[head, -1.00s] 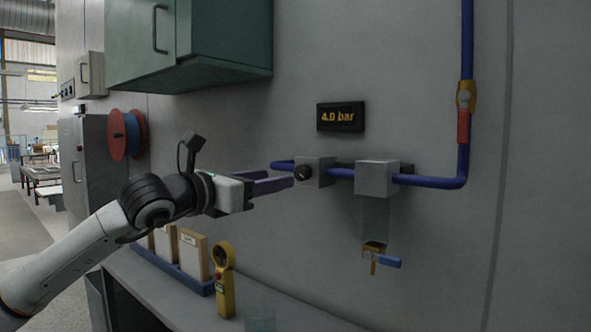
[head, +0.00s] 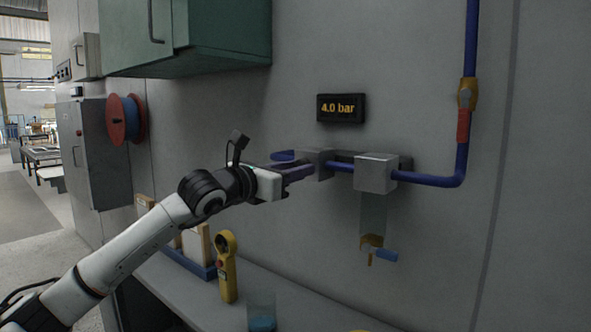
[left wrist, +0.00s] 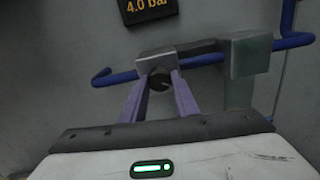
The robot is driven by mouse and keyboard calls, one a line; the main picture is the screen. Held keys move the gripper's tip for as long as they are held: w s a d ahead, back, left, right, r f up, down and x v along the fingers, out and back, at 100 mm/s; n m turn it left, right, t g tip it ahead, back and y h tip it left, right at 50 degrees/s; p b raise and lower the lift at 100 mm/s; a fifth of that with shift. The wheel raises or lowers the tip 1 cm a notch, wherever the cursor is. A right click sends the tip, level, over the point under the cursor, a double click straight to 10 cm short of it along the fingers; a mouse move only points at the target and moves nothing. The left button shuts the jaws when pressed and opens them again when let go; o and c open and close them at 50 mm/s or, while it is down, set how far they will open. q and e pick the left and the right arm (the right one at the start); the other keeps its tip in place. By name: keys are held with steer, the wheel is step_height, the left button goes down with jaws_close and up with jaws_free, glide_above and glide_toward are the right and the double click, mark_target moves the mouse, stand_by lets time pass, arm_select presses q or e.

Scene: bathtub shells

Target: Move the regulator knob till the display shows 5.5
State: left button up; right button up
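The display (head: 341,108) on the wall reads 4.0 bar; its lower part also shows in the left wrist view (left wrist: 148,8). The dark round regulator knob (left wrist: 159,80) sits on the front of the grey regulator block (left wrist: 160,62). In the head view the fingers hide the knob, and the block (head: 322,160) is partly covered. My left gripper (head: 308,172) reaches up to the block. In the left wrist view its two purple fingers (left wrist: 161,88) stand apart, one on each side of the knob; whether they touch it I cannot tell. My right gripper is not in view.
A second grey block (head: 375,174) on the blue pipe (head: 430,180) is close to the right, with a clear bowl and a blue-handled drain valve (head: 384,254) below. A yellow handheld device (head: 227,268) and a glass (head: 262,312) stand on the bench. A green cabinet (head: 200,35) hangs above.

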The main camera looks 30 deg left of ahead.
arm_select(q)
steer(key=c, duration=0.4)
steer(key=shift+o, duration=0.2)
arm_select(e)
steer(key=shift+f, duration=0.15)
arm_select(q)
steer(key=shift+m+b, duration=1.95)
steer(key=shift+m, duration=1.85)
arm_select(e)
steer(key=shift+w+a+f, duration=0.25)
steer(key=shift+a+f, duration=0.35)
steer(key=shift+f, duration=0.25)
arm_select(q)
steer(key=o, duration=1.1)
steer(key=shift+c, duration=0.2)
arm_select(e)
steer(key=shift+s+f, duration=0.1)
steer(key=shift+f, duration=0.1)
